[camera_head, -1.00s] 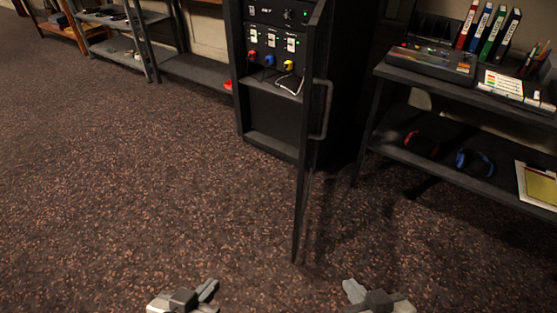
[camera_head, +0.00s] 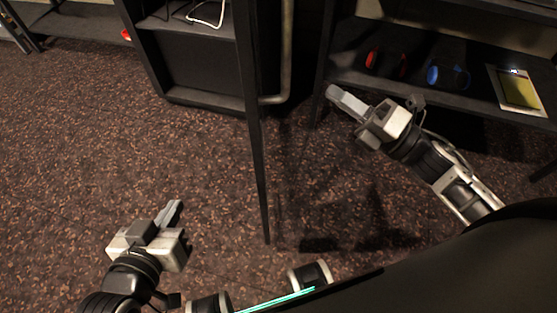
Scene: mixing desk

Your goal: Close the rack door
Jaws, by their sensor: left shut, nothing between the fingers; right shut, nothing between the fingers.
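The rack door (camera_head: 257,140) stands open and shows nearly edge-on, jutting from the rack toward me. Its long handle (camera_head: 288,60) is on the door's right side. The rack (camera_head: 200,65) is dark and open at the front, with its upper part out of view. My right gripper (camera_head: 335,92) is shut and empty, to the right of the door and handle, apart from both, and points up-left. My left gripper (camera_head: 177,207) is shut and empty over the floor, left of the door and in front of the rack.
A dark shelf unit (camera_head: 450,93) stands at the right, close to my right gripper. Red headphones (camera_head: 372,60), blue headphones (camera_head: 447,77) and a yellow pad (camera_head: 519,88) lie on it. The carpet (camera_head: 90,130) at left is free.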

